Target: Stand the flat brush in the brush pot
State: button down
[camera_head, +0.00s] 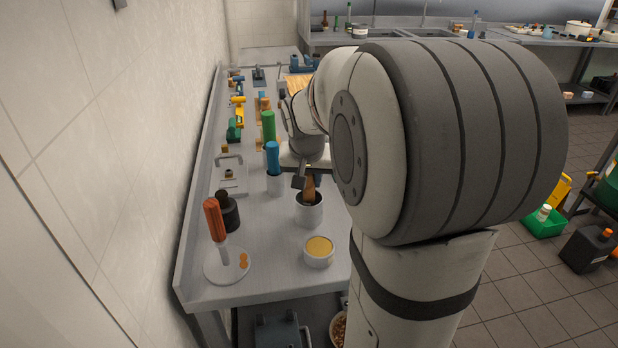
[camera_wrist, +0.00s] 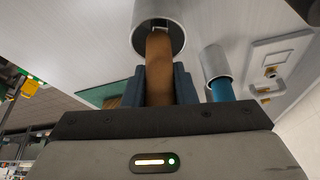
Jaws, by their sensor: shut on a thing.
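The flat brush (camera_head: 309,187) shows as a brown wooden piece between the jaws of my gripper (camera_head: 302,180). In the wrist view my gripper (camera_wrist: 161,82) is shut on the brush (camera_wrist: 158,72), with one dark finger on each side. The brush pot (camera_head: 309,213) is a grey metal cylinder standing on the counter. The brush's far end reaches the mouth of the pot (camera_wrist: 178,38) and appears to be inside the rim. How deep it goes, and whether it touches the bottom, is hidden.
A metal cup (camera_head: 275,186) holding a blue-handled tool (camera_head: 272,158) stands close behind the pot. A bowl of yellow stuff (camera_head: 319,247) is in front. A dark bottle (camera_head: 229,212) and an orange-handled tool (camera_head: 214,220) stand left. My arm hides the counter's right side.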

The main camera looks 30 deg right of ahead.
jog(key=shift+f, duration=0.15)
jog(key=c, duration=1.1)
grip_release()
jog(key=shift+o, duration=0.4)
jog(key=o, duration=1)
jog(key=shift+p+v, duration=2.4)
jog(key=shift+v, duration=2.15)
